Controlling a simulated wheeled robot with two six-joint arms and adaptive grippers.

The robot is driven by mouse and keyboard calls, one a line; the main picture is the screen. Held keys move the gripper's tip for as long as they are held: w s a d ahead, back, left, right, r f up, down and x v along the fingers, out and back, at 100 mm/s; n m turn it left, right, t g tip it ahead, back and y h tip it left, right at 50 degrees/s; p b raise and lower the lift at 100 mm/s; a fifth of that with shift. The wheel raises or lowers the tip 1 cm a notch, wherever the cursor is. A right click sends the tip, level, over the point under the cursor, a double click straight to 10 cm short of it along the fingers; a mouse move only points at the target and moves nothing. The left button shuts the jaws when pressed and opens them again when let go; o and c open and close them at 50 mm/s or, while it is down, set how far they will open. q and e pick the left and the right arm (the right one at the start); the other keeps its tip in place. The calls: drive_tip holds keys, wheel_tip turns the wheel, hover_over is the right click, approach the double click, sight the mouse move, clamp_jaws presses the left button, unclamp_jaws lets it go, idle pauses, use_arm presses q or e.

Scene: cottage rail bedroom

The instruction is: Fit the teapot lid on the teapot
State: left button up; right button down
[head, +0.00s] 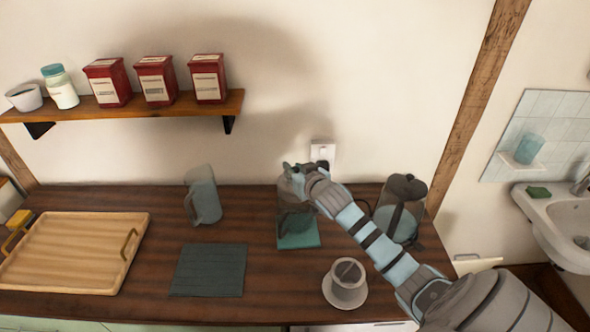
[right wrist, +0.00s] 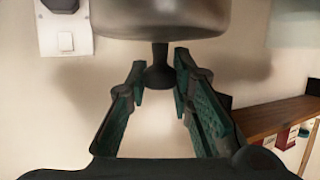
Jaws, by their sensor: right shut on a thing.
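My right gripper (head: 294,170) is over the back middle of the counter. In the right wrist view, its two teal-padded fingers (right wrist: 160,85) are shut on the dark knob (right wrist: 160,74) of the teapot lid. A smooth grey rounded body (right wrist: 160,18) lies beyond the knob; I cannot tell how much of it is lid. In the head view, a greyish see-through vessel, seemingly the teapot (head: 291,216), stands on a teal mat under the gripper. The hand partly hides its top, so I cannot tell whether the lid is seated or held above. My left gripper is not in view.
A glass pitcher (head: 204,199) stands to the left and a glass kettle-like vessel (head: 402,218) to the right, behind my arm. A cup (head: 348,281) on a saucer, a dark mat (head: 208,270) and a wooden tray (head: 75,252) lie nearer. A shelf (head: 140,109) holds red tins.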

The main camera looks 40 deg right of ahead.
drive_tip(key=shift+f, duration=0.15)
drive_tip(key=shift+f+b, duration=0.9)
drive_tip(key=shift+f, duration=0.35)
drive_tip(key=shift+f, duration=0.25)
drive_tip(key=c, duration=1.3)
unclamp_jaws()
drive_tip(key=shift+c, duration=0.2)
drive_tip(key=v, duration=1.2)
